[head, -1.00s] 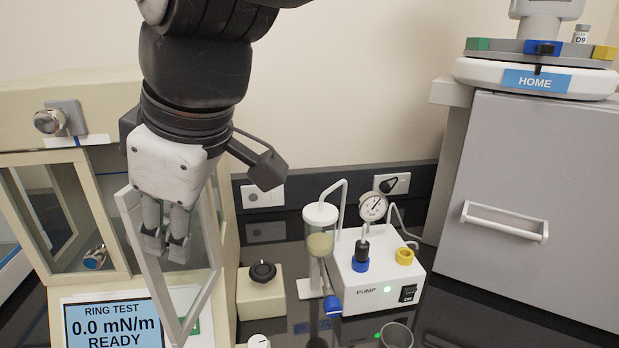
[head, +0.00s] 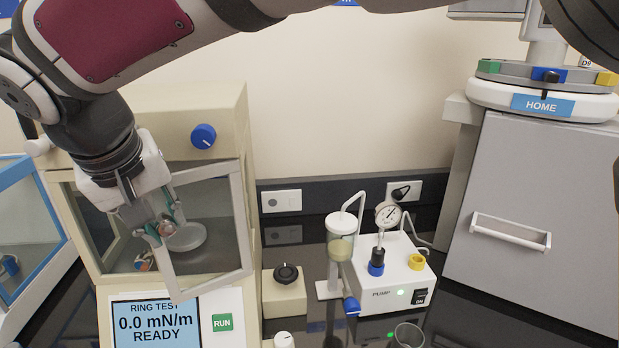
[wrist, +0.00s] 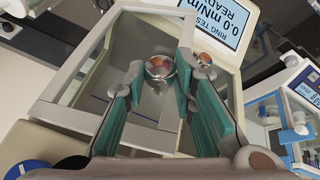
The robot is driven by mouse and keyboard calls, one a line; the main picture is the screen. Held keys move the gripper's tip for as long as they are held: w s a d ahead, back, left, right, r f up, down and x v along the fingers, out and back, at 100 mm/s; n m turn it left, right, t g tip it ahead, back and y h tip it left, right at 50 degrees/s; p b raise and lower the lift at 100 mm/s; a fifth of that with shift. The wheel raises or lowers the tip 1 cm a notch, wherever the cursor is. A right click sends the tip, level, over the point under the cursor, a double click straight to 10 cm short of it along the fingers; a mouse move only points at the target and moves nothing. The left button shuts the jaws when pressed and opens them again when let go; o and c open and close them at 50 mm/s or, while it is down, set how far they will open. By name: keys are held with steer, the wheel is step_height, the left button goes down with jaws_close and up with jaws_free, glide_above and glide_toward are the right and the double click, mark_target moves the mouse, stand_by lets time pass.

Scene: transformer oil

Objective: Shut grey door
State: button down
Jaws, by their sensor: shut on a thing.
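The grey door (head: 246,225) is a grey-framed glass door on the cream ring test unit (head: 180,112). It stands part open, hinged at its right side, with its left edge swung out from the front. My gripper (head: 160,230) is at the door's left edge, its green-padded fingers shut on the round metal door knob (head: 168,228). The knob (wrist: 160,67) shows between the fingertips (wrist: 158,72) in the wrist view, with the door frame (wrist: 75,115) around it. My fingers hide part of the door's left edge.
A round plate (head: 187,238) shows inside the chamber. A blue-framed unit (head: 28,225) stands to the left. A cream box with a black knob (head: 286,290), a white pump (head: 385,275) and a glass (head: 408,337) stand to the right. A grey cabinet (head: 545,190) is farther right.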

steer(key=shift+w+a+m+h+p, duration=0.5)
steer(key=shift+w+a+m+p, duration=0.2)
steer(key=shift+a+m, duration=0.25)
steer(key=shift+w, duration=0.1)
steer(key=c, duration=1.3)
jaws_free()
steer(key=shift+c, duration=0.2)
steer(key=v, duration=1.2)
